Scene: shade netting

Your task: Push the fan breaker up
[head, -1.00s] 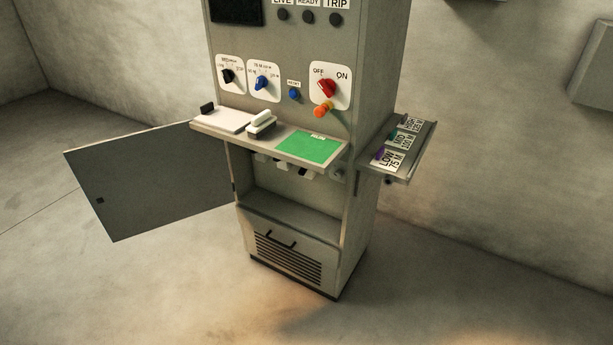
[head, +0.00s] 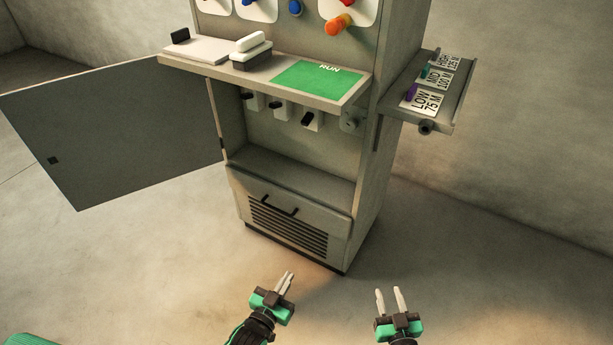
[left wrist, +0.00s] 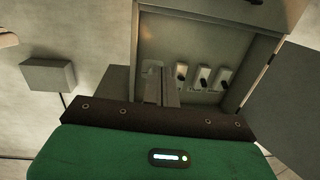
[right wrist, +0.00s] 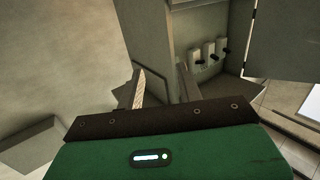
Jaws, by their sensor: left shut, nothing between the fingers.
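Three white breakers with black levers, a left one (head: 253,101), a middle one (head: 281,109) and a right one (head: 313,120), sit in the open cabinet compartment under the shelf. I cannot read which is the fan breaker. They also show in the left wrist view (left wrist: 203,77) and the right wrist view (right wrist: 209,54). My left gripper (head: 288,276) is shut and empty, low in front of the cabinet and apart from it. My right gripper (head: 388,293) is open and empty, to its right, also apart from the cabinet.
The grey cabinet door (head: 120,130) stands open to the left. A shelf (head: 225,74) with a green RUN panel (head: 315,82) juts out above the breakers. A side tray (head: 440,112) with labelled cards sticks out right. Floor before the cabinet is clear.

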